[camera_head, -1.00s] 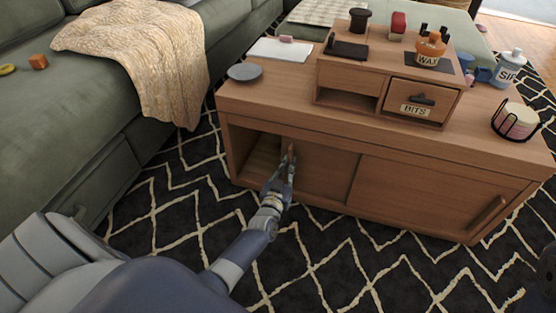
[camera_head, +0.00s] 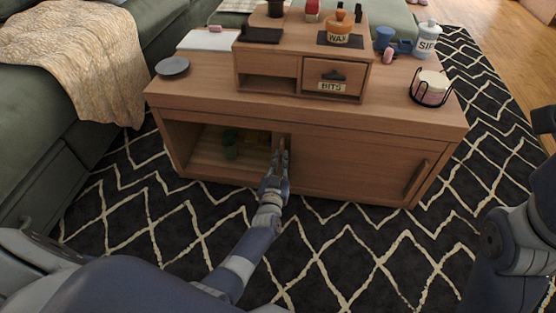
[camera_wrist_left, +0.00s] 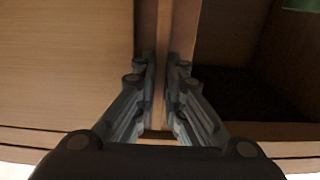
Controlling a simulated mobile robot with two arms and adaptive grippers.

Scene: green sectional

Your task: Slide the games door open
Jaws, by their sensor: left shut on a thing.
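The low wooden cabinet (camera_head: 170,100) has a left sliding door with an upright wooden handle (camera_head: 283,146). My left gripper (camera_head: 281,160) is shut on this handle, which also shows between the fingers in the left wrist view (camera_wrist_left: 165,45). The door is slid to the right, largely behind the right door (camera_head: 350,165). The left compartment (camera_head: 205,150) stands open, with a green thing (camera_head: 231,143) and something yellowish inside. My right arm is at the right edge of the head view; its fingers cannot be made out.
A small drawer unit (camera_head: 268,65) marked BITS, a WAX jar (camera_head: 338,30), a grey dish (camera_head: 172,67), a SIP bottle (camera_head: 427,42) and a wire holder (camera_head: 431,90) stand on top. A green sofa (camera_head: 30,145) is at left. The patterned rug (camera_head: 130,215) in front is clear.

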